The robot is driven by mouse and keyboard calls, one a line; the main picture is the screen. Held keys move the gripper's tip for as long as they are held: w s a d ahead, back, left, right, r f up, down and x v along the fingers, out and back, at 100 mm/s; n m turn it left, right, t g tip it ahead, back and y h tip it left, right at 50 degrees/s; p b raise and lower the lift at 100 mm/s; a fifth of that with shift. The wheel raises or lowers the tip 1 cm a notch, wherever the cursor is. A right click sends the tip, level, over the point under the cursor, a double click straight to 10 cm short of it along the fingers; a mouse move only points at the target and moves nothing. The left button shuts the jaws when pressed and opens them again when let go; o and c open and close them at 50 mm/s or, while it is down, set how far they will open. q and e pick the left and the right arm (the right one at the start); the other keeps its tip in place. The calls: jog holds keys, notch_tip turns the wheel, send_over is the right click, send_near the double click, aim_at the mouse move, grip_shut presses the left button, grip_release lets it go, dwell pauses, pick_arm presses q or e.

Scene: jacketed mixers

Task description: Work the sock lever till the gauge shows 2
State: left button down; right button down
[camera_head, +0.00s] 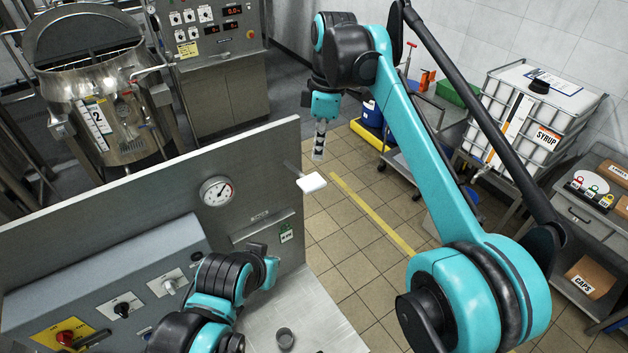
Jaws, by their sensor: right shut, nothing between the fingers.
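The round white-faced gauge (216,191) is on the upright steel panel at centre left; its needle shows, but its numbers are too small to read. A thin lever with a flat white end (312,183) sticks out past the panel's right edge; I cannot tell for certain that it is the sock lever. My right gripper (319,152) is shut and empty, pointing down above the white end, apparently apart from it. My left gripper (268,272) is low in front of the panel, partly hidden by its own arm; its fingers are not clear.
A grey control box with a red knob (66,337) and black switches stands at lower left. A small grey cup (284,338) is on the steel top. A jacketed vessel (110,110) stands behind the panel. A syrup tank (530,120) is at right.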

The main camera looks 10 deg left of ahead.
aim_at(314, 182)
jog(key=shift+a+f+b, duration=0.2)
jog(key=shift+f+b, duration=1.35)
jog(key=shift+f, duration=0.2)
jog(key=shift+a+f+b, duration=0.15)
jog(key=shift+f+b, duration=1.4)
jog(key=shift+f, duration=0.2)
jog(key=shift+s+r, duration=0.1)
